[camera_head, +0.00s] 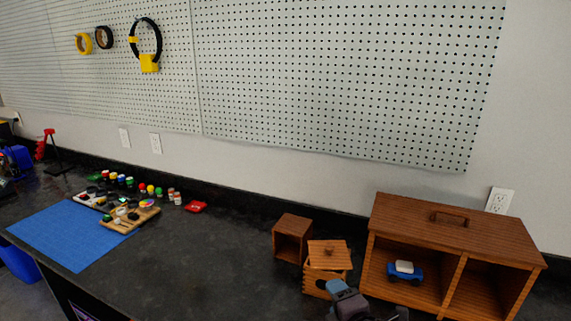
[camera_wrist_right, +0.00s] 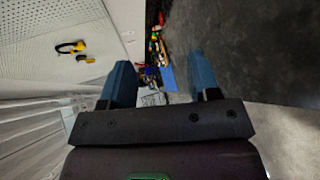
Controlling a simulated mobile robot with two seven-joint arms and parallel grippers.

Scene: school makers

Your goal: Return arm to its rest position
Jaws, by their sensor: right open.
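My right gripper (camera_head: 366,306) shows at the bottom edge of the head view, in front of the wooden boxes and partly cut off. In the right wrist view its two blue fingers (camera_wrist_right: 163,76) stand wide apart with nothing between them, so it is open and empty. My left gripper is not in view.
A wooden cabinet (camera_head: 455,222) with a blue toy car (camera_head: 405,271) inside stands at the right. A small open wooden box (camera_head: 293,237) and a lidded box (camera_head: 328,255) stand beside it. A blue mat (camera_head: 75,235) and paints lie left. The middle counter is clear.

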